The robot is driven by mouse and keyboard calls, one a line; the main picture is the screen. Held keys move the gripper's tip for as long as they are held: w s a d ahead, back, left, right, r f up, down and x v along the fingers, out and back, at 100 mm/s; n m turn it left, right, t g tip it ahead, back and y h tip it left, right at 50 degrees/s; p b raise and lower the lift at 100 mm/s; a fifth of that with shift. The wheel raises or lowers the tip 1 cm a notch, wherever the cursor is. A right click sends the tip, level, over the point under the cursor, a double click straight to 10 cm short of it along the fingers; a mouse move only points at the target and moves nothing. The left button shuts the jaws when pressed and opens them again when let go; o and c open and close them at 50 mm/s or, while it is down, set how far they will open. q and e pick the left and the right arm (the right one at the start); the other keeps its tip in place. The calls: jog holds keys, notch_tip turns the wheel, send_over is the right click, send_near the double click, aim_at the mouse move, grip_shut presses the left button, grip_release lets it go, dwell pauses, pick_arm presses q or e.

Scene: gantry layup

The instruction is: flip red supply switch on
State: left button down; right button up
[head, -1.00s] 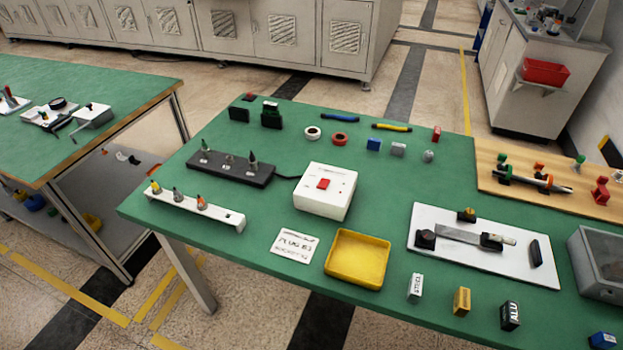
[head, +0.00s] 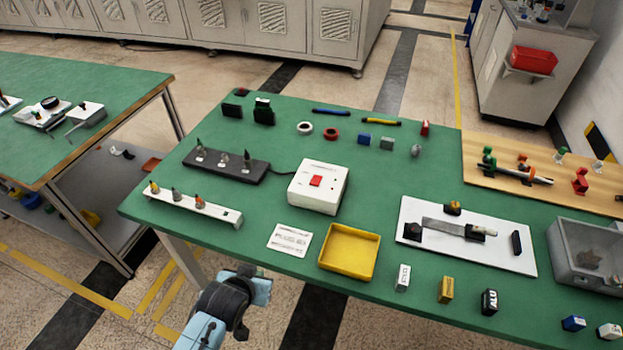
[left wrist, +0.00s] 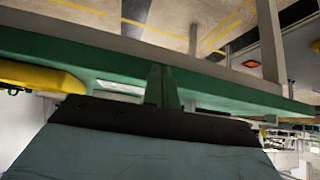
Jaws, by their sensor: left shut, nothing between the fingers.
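The red switch (head: 316,181) is a red rocker on top of a white supply box (head: 312,200), in the middle of the green table. From the head view I cannot read whether it is on or off. My left arm reaches in at the bottom, in front of the table's near edge, below and apart from the box. My left gripper shows in the left wrist view (left wrist: 163,86), with its fingers together and nothing between them, close to the table edge. The switch does not show in that view. My right gripper is not in view.
A yellow tray (head: 349,252) and a white label card (head: 289,240) lie between the box and the near edge. A dark strip (head: 226,166) with upright tips and a white rack (head: 193,205) stand to the left. A white board (head: 467,236) lies to the right.

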aim_at(312, 191)
pick_arm(q)
jog(key=w+d+r+t+h, duration=0.1)
jog(key=w+d+r+t, duration=0.1)
jog(key=w+d+r, duration=0.3)
jog(key=w+d+r+m+t+h, duration=0.1)
jog(key=w+d+r+t, duration=0.2)
jog(key=w+r, duration=0.6)
jog(key=shift+w+d+r+h+p, duration=0.25)
jog(key=shift+d+r+h+p, duration=0.2)
jog(key=shift+d+r, duration=0.5)
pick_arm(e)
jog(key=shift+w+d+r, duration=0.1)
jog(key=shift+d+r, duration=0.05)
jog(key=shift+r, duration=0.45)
pick_arm(q)
jog(key=shift+f, duration=0.1)
